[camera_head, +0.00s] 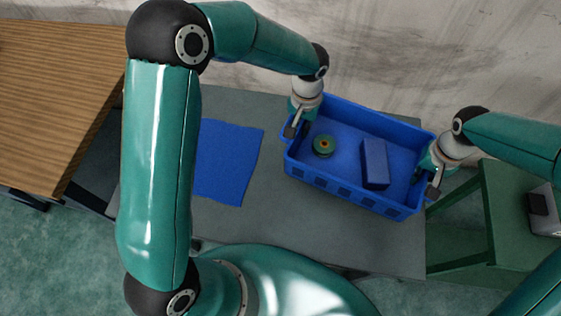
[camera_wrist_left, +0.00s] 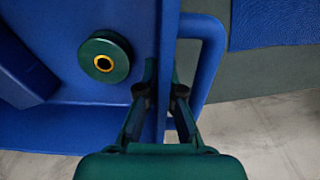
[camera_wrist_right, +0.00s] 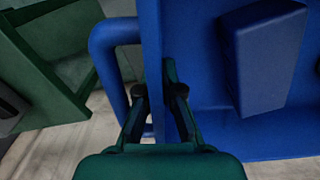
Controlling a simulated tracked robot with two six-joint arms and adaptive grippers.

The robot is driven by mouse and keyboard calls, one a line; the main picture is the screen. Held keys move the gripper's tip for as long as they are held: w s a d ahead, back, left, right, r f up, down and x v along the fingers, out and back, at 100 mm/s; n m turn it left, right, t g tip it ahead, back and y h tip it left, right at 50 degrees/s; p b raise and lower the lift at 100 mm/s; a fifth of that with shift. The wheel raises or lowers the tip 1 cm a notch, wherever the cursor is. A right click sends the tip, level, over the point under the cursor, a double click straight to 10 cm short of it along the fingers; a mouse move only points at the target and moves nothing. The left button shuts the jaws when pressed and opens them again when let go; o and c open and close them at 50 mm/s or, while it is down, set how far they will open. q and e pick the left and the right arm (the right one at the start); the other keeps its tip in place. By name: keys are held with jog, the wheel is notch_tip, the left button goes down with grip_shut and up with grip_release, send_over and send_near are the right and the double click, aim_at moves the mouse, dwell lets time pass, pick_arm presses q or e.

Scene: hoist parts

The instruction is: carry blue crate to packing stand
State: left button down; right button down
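The blue crate (camera_head: 345,194) is at the right part of the grey table in the head view, looking level; I cannot tell whether it touches the tabletop. It holds a green spool-like part (camera_head: 323,146) and a blue block (camera_head: 375,163). My left gripper (camera_head: 297,130) is at the crate's left end, its fingers closed on either side of the end wall (camera_wrist_left: 168,40). My right gripper (camera_head: 430,187) is at the right end, fingers likewise around that wall (camera_wrist_right: 151,45). The fingertips are partly hidden. Which furniture is the packing stand is not marked.
The grey table (camera_head: 285,230) carries a flat blue mat (camera_head: 228,160) left of the crate. A wooden-topped table (camera_head: 60,95) stands at the left. A green stand (camera_head: 510,205) is at the right, with a grey-and-black object (camera_head: 545,208) by it. A wall runs behind.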

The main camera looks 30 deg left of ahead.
pick_arm(q)
jog(key=c, duration=1.3)
grip_release()
pick_arm(e)
jog(key=c, duration=1.3)
grip_release()
pick_arm(q)
notch_tip(320, 180, up, 11)
jog(key=shift+w+d+r, duration=0.1)
pick_arm(e)
jog(key=shift+w, duration=0.1)
pick_arm(q)
jog(key=shift+r, duration=0.2)
pick_arm(e)
notch_tip(320, 180, up, 12)
jog(key=shift+f, duration=0.1)
